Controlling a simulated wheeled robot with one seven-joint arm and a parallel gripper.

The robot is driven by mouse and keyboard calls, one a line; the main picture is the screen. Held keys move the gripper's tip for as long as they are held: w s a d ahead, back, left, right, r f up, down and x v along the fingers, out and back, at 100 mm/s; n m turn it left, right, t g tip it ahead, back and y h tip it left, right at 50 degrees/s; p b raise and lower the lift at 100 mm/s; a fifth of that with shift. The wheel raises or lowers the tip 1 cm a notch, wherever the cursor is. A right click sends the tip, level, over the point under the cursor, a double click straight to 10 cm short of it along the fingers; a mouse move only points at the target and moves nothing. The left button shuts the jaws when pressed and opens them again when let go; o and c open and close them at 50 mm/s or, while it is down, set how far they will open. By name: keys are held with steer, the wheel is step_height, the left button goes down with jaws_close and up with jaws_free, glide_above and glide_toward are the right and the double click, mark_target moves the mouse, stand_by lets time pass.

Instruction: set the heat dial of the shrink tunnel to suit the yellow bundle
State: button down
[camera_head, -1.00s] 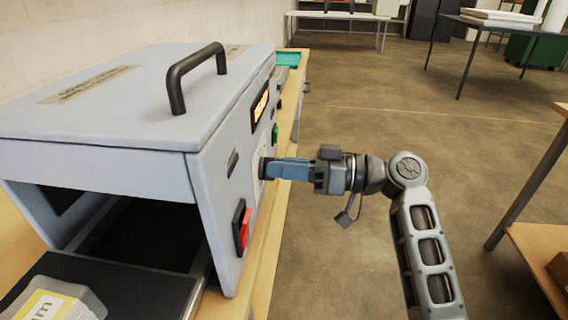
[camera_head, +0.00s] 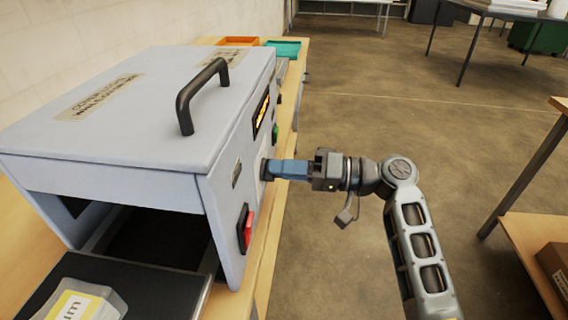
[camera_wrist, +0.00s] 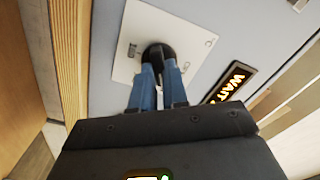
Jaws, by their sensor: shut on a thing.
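The shrink tunnel (camera_head: 110,125) is a pale grey box with a black handle on top and an open mouth at the near end. My gripper (camera_head: 272,169) reaches its side panel from the right. In the wrist view the blue fingers (camera_wrist: 158,75) are shut on the black heat dial (camera_wrist: 158,54), which sits on a white plate (camera_wrist: 128,45) with small marks. The dial's pointer and setting cannot be made out. A lit orange display (camera_wrist: 231,83) beside the plate reads "WAIT". The yellow-labelled bundle (camera_head: 85,304) lies on the dark infeed at lower left, cut off by the frame edge.
A red switch (camera_head: 249,231) sits below the dial on the panel, and a green button (camera_head: 275,133) lies further along. An orange tray (camera_head: 238,41) and a teal tray (camera_head: 285,48) stand on the bench behind. Open floor lies to the right.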

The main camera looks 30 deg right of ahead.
stand_by(0.3)
steer(key=c, duration=1.1)
jaws_free()
steer(key=shift+c, duration=0.2)
steer(key=b+v, duration=0.1)
steer(key=v, duration=0.6)
steer(key=shift+s+d, duration=0.2)
steer(key=shift+d, duration=0.15)
